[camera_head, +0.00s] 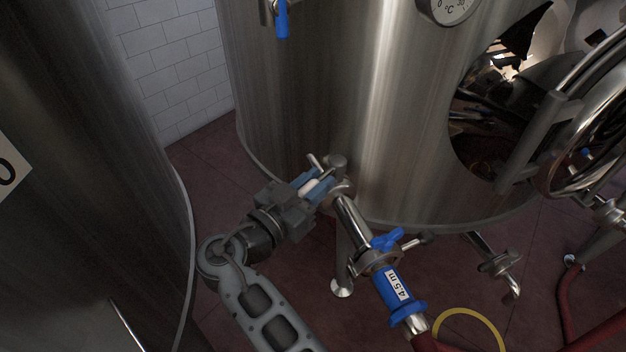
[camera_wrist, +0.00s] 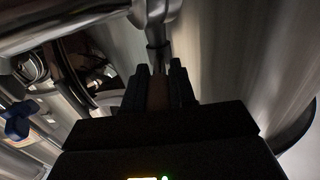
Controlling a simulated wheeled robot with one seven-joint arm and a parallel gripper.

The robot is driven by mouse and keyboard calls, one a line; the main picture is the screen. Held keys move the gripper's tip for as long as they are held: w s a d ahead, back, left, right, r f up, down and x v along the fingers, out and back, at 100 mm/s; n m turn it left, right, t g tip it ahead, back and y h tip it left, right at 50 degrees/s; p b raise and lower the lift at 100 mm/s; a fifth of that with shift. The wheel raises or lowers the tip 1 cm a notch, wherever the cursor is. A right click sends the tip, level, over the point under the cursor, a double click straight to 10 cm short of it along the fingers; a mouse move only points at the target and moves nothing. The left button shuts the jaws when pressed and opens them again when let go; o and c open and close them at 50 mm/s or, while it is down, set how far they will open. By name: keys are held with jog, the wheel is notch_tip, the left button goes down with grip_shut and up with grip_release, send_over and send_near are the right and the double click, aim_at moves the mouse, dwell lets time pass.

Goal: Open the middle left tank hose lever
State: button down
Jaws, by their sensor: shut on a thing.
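My gripper (camera_head: 316,187) is shut on a lever at the outlet valve (camera_head: 338,166), low on the front of the large steel tank (camera_head: 330,90). The fingers hide most of the lever, and a pale strip shows between them. In the wrist view, the fingers (camera_wrist: 160,76) close around the lever just below a round metal stem (camera_wrist: 155,35). How far the lever is turned cannot be told.
Another steel tank (camera_head: 80,140) stands close on the left. An open round hatch (camera_head: 500,110) with its door (camera_head: 590,130) is at right. A small blue handle (camera_head: 282,22) hangs above. A red hose (camera_head: 435,343) and a yellow ring (camera_head: 468,315) lie at the bottom.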

jog(key=d+n+t+y, duration=0.1)
jog(key=y, duration=0.1)
jog(key=s+d+n+t+y, duration=0.1)
jog(key=n+y, duration=0.1)
jog(key=shift+f+b, duration=0.15)
jog(key=shift+b, duration=0.2)
jog(key=shift+s+d+n+t+y+b, duration=0.15)
jog(key=shift+d+n+t+y, duration=0.15)
jog(key=shift+n+y, duration=0.5)
jog(key=shift+s+d+n+t+y+b, duration=0.15)
jog(key=shift+d+n+t+y, duration=0.2)
jog(key=shift+y, duration=0.8)
jog(key=shift+d+n+t+y+b, duration=0.15)
jog(key=shift+n+t+y, duration=0.2)
jog(key=shift+n+y, duration=0.5)
jog(key=c, duration=0.9)
grip_release()
jog(key=b, duration=0.1)
send_near(337, 170)
jog(key=s, duration=0.3)
jog(key=shift+c, duration=0.6)
